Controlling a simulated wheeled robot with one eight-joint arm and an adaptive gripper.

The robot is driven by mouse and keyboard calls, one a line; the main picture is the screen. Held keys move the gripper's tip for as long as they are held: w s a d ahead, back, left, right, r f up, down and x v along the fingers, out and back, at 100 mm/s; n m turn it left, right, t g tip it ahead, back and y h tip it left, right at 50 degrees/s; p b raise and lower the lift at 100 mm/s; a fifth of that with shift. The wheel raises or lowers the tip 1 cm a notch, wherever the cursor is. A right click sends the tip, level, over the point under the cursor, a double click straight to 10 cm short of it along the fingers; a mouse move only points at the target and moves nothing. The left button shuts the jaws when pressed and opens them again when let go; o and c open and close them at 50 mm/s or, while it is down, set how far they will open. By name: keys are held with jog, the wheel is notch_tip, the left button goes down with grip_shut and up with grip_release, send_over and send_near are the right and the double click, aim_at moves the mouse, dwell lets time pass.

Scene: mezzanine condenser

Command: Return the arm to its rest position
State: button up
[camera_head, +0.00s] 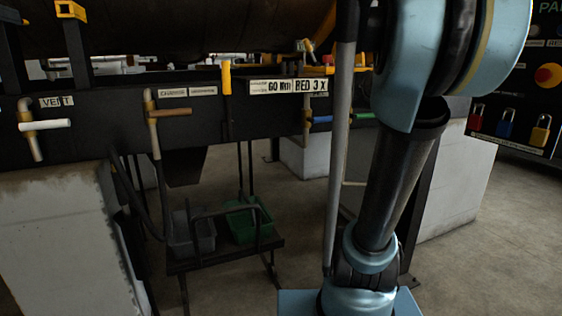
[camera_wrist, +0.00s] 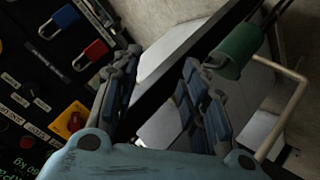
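My gripper (camera_wrist: 158,68) shows in the wrist view with its two dark blue-grey padded fingers spread apart. Nothing is held between them. Behind the gap I see a dark bar and pale surfaces. A green cylindrical handle (camera_wrist: 236,50) is up and right of the right finger, not between the fingers. My arm fills the right middle of the head view: a large blue joint at the top and a black link running down to a blue joint at the bottom edge. My gripper cannot be made out in the head view.
A dark beam with VENT valve handle (camera_head: 45,125) and other valves spans the left. Below stands a cart (camera_head: 225,258) with a grey bin (camera_head: 192,230) and green bin (camera_head: 248,222). A control panel with padlocks (camera_head: 506,123) is at right. Floor is clear at lower right.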

jog(key=s+a+f+n+g+y, duration=0.1)
jog(key=s+a+f+y, duration=0.4)
jog(key=s+a+f, duration=0.5)
jog(key=s+a+f+n+g+y, duration=0.1)
jog(key=s+a+f+n+y, duration=0.2)
jog(key=s+a+f, duration=0.8)
jog(key=a+f+y, duration=0.2)
jog(key=a+f, duration=0.2)
jog(key=f, duration=0.2)
jog(key=shift+s+n, duration=0.3)
jog(key=shift+n, duration=0.1)
